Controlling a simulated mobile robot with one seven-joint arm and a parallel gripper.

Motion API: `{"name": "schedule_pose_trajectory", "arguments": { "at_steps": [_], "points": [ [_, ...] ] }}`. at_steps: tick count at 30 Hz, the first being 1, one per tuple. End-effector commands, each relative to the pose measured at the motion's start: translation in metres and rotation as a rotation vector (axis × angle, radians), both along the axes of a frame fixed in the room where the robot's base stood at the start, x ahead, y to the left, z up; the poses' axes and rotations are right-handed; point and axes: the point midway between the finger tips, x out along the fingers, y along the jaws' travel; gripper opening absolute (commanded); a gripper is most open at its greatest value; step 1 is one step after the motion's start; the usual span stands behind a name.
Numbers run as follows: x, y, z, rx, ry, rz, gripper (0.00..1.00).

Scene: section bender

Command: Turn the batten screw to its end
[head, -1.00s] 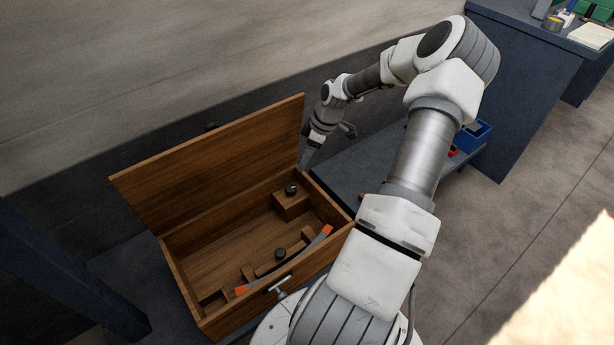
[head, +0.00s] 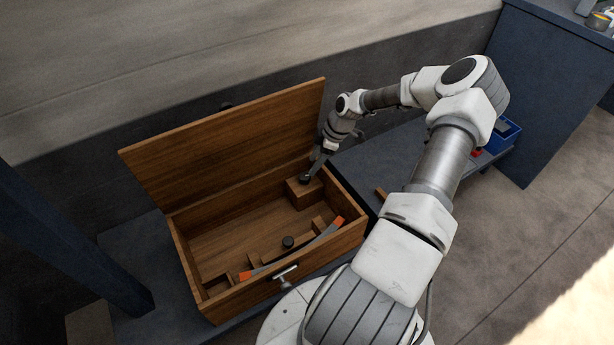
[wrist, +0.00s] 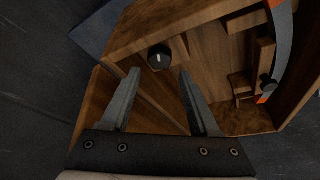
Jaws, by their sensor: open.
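Two black knobs sit in an open wooden box (head: 200,262); no label shows which is the batten screw. One knob (head: 304,180), on a wooden block (head: 303,196) in the back right corner, has a white mark on top in the wrist view (wrist: 159,57). The other knob (head: 288,241) stands at a wooden batten (head: 273,257) beside a curved grey strip with orange ends (head: 318,235). My gripper (head: 311,172) is open and empty at the corner knob. In the wrist view the knob appears just beyond and between the fingertips (wrist: 159,74); contact is not visible.
The raised lid (head: 225,150) stands behind the box, close to my gripper. The box's right wall (head: 343,192) is also near. A T-shaped metal handle (head: 286,272) is at the front wall. A blue bin (head: 503,135) lies farther right on the low bench.

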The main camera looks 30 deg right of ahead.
Motion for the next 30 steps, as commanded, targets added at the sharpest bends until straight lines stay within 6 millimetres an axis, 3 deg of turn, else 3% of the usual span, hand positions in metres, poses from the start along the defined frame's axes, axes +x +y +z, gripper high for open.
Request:
{"name": "schedule_pose_trajectory", "arguments": {
  "at_steps": [3,9,22,30],
  "points": [
    [0.006,0.009,-0.026,0.003,0.000,0.001,0.62],
    [0.012,0.016,-0.050,0.001,0.000,-0.001,0.62],
    [0.014,0.019,-0.057,0.000,0.000,0.000,0.62],
    [0.014,0.019,-0.057,0.000,0.000,0.000,0.13]
  ]
}}
